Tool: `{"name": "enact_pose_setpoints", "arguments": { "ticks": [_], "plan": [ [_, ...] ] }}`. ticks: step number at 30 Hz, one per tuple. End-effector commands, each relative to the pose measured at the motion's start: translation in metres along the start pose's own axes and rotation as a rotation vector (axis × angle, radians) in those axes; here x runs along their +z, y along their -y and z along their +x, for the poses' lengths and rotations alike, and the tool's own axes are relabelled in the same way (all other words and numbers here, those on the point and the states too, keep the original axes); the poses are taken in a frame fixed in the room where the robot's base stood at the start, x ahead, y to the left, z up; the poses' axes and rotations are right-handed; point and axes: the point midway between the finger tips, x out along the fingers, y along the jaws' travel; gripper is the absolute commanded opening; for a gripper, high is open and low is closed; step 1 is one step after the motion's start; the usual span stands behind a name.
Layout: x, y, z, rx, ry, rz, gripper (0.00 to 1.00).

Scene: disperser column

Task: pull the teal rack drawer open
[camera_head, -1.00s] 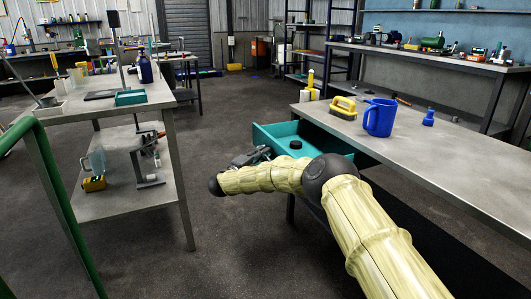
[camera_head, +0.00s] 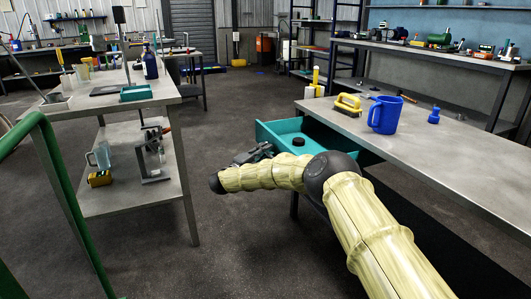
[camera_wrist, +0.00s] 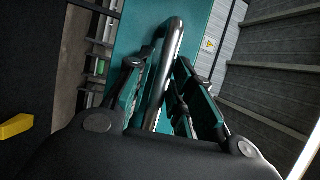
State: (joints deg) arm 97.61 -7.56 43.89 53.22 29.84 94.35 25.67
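The teal rack drawer (camera_head: 338,147) sticks out open from under the right-hand bench, and a small black round object (camera_head: 298,142) lies inside it. My gripper (camera_head: 258,152) is at the drawer's outer front, partly hidden by my arm. In the wrist view the teal drawer front (camera_wrist: 133,32) fills the middle, with a shiny metal bar handle (camera_wrist: 169,62) standing across it. The two fingers of my gripper (camera_wrist: 160,75) lie close on either side of the bar and appear closed on it.
The right bench (camera_head: 445,160) carries a blue jug (camera_head: 384,115), a yellow brush (camera_head: 347,104) and a small blue bottle (camera_head: 433,116). A left table (camera_head: 110,101) holds a teal tray (camera_head: 135,93). Bare floor (camera_head: 235,215) lies between them; a green rail (camera_head: 60,190) stands at near left.

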Motion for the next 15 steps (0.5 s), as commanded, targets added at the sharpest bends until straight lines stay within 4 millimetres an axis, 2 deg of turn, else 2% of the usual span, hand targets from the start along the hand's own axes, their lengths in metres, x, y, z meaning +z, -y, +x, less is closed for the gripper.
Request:
{"name": "enact_pose_setpoints", "arguments": {
  "ticks": [5,15],
  "plan": [
    [0.000,0.000,-0.009,0.000,0.001,0.000,0.23],
    [0.000,-0.001,-0.068,0.001,0.002,-0.001,0.23]
  ]
}}
